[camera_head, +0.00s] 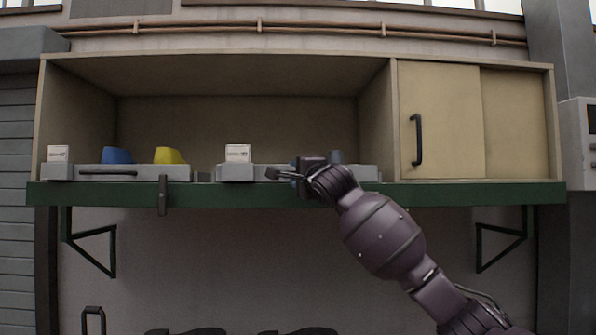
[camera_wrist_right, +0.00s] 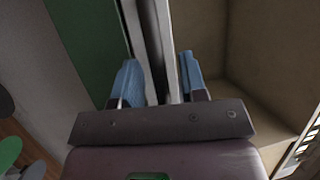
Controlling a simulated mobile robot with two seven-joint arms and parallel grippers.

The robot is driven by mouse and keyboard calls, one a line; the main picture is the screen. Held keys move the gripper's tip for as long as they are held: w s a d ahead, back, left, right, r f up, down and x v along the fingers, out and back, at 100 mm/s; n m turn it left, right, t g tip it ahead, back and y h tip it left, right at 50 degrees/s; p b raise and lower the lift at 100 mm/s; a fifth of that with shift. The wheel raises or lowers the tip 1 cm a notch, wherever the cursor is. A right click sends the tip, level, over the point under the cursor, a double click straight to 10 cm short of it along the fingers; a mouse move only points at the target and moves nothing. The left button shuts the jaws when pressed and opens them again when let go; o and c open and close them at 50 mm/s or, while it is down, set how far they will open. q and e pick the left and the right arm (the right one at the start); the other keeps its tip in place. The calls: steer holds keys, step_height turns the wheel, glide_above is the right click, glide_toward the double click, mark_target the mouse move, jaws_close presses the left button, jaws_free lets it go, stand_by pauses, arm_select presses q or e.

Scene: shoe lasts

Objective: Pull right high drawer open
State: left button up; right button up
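In the right wrist view my two blue fingers (camera_wrist_right: 157,85) stand on either side of a grey bar and strip at the drawer front (camera_wrist_right: 173,45). I cannot tell whether they clamp it. My left gripper is not in view.
The left drawer (camera_head: 65,172) has a dark horizontal handle. White boxes (camera_head: 238,153), a blue item (camera_head: 117,156) and a yellow item (camera_head: 167,156) sit on the drawer units. A sliding-door cabinet (camera_head: 440,120) is at right. The space below the green shelf edge (camera_head: 250,194) is largely free.

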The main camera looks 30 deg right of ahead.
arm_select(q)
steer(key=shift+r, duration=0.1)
arm_select(e)
jaws_close()
stand_by(0.3)
